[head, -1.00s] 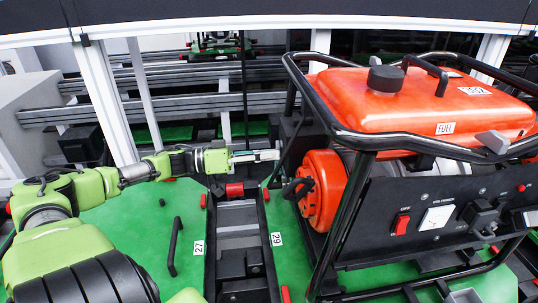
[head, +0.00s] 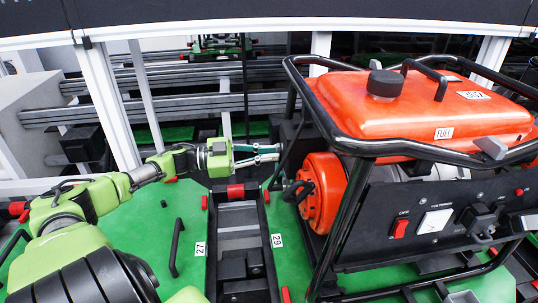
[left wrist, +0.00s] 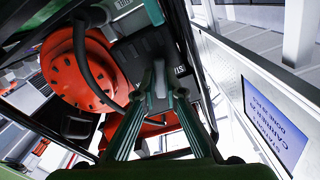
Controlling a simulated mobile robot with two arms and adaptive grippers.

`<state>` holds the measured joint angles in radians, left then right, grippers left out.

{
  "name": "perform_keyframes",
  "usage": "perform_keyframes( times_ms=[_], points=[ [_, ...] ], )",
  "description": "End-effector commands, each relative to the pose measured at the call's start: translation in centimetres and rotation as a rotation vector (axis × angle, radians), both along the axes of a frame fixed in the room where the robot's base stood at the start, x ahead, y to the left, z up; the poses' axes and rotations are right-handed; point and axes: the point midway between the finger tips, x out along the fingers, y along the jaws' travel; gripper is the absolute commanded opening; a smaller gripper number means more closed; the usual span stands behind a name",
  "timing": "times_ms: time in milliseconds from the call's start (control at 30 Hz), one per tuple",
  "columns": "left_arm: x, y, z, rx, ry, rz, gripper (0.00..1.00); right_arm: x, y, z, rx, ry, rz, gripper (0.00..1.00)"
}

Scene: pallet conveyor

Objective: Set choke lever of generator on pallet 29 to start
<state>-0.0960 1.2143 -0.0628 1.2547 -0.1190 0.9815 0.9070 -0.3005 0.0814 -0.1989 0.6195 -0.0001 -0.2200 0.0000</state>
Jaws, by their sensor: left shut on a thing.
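The generator (head: 420,110), with an orange tank and black tube frame, stands on the green pallet 29, whose white label (head: 277,240) shows at its left edge. My left gripper (head: 279,153) reaches in from the left to the generator's left end, above the round orange recoil cover (head: 320,190). In the left wrist view its two green fingers (left wrist: 160,92) close on a small grey lever (left wrist: 159,74), which I take as the choke lever. It sits beside a dark housing with a partly legible white label (left wrist: 180,71). The lever is hidden in the head view. My right gripper is out of view.
A black frame tube crosses close to my left fingers. The black pull handle (head: 298,190) is just below them. Pallet 27 (head: 140,230), green and without a generator, is at left. White posts and grey rails stand behind. A blue sign (left wrist: 275,120) is at right in the left wrist view.

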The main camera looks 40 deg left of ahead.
Motion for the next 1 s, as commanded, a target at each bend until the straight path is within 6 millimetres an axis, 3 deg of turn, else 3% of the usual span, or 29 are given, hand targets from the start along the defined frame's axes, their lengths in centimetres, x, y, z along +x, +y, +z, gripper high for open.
perform_keyframes(
  times_ms=[333, 900, 933, 1000],
  points=[
    [0.22, 0.29, 0.13, 0.122, -0.097, 0.000, 0.00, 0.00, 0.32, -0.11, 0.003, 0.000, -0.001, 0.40],
    [0.26, 0.36, 0.18, 0.148, -0.117, 0.000, 0.00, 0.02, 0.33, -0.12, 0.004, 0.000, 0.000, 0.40],
    [0.27, 0.37, 0.18, 0.148, -0.117, 0.000, 0.13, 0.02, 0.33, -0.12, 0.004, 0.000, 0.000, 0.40],
    [0.27, 0.37, 0.18, 0.147, -0.117, 0.000, 0.27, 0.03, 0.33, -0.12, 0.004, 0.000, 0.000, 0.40]
  ],
)
